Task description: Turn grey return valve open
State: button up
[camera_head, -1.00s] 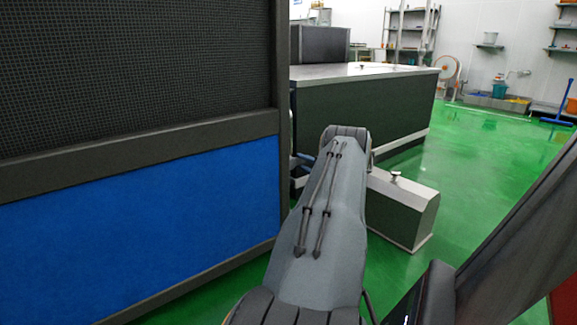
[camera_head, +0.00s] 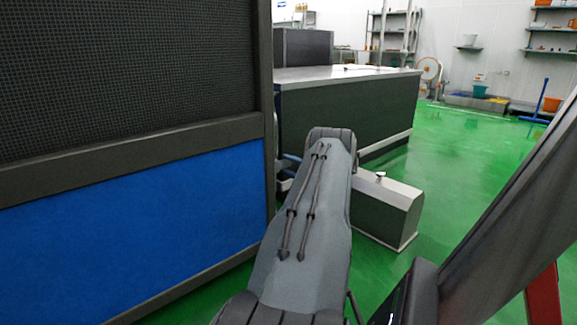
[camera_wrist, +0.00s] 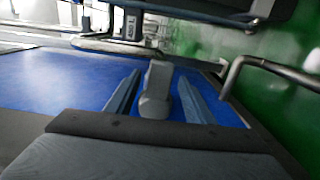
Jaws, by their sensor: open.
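My gripper (camera_wrist: 160,74) is open in the wrist view, with its two bluish-grey fingers apart. In the head view my arm reaches forward and hides my gripper.
A large dark cabinet with a blue panel (camera_head: 140,225) stands close on the left. A long dark counter (camera_head: 345,110) and a low box (camera_head: 388,210) with a small knob stand ahead. A bent metal pipe (camera_wrist: 270,64) is near my gripper. Green floor (camera_head: 470,165) is free on the right.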

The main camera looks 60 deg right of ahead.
jog(key=p+v, duration=0.3)
jog(key=v, duration=0.4)
dwell(0.5)
